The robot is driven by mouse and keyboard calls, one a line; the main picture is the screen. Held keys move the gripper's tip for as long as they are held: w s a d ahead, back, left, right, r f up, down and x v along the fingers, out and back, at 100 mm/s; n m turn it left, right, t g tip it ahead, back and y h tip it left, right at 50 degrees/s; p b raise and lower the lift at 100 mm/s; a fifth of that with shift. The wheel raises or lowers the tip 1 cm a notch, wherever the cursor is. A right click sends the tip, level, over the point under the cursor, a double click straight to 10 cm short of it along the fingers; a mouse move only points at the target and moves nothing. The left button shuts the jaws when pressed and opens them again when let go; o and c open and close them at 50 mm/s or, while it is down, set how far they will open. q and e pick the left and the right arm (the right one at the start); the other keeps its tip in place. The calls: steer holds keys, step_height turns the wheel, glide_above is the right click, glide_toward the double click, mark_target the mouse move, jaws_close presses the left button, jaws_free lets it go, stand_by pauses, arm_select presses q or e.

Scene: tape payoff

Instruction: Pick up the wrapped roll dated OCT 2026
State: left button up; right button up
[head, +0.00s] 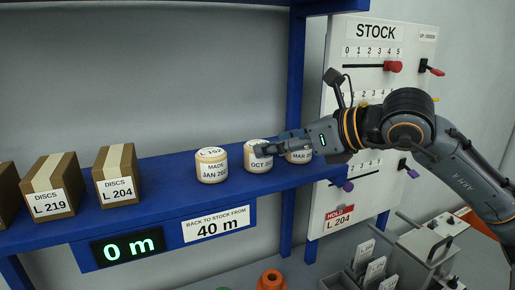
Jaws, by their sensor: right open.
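The wrapped roll marked OCT (255,165) stands upright on the blue shelf, in the middle of a row of three cream rolls. Its year is partly hidden. My right gripper (265,149) reaches in from the right, with its open fingers at the roll's upper right side and overlapping it in the picture. I cannot tell whether they touch. Another roll (211,170), marked L 192 and MADE JAN, stands to its left. A third roll (300,157), marked MAR, stands to the right, partly hidden behind my gripper. My left gripper is out of view.
The blue shelf (170,199) also carries boxes marked DISCS L 219 (50,193) and L 204 (117,181). A blue post (296,70) and the white STOCK board (375,85) with sliders stand at the right. Shelf room is free between the boxes and rolls.

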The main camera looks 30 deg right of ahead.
steer(key=p+x, duration=0.2)
steer(key=shift+w+a+f, duration=0.1)
steer(key=shift+a, duration=0.25)
steer(key=shift+p+x, duration=0.55)
steer(key=shift+x, duration=0.5)
steer(key=shift+w+f, duration=0.25)
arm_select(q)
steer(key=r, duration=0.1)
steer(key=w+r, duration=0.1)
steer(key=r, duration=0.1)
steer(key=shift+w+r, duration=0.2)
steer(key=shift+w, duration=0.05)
arm_select(e)
steer(key=shift+s, duration=0.1)
steer(key=c, duration=0.6)
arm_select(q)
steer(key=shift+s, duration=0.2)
arm_select(e)
steer(key=c, duration=0.4)
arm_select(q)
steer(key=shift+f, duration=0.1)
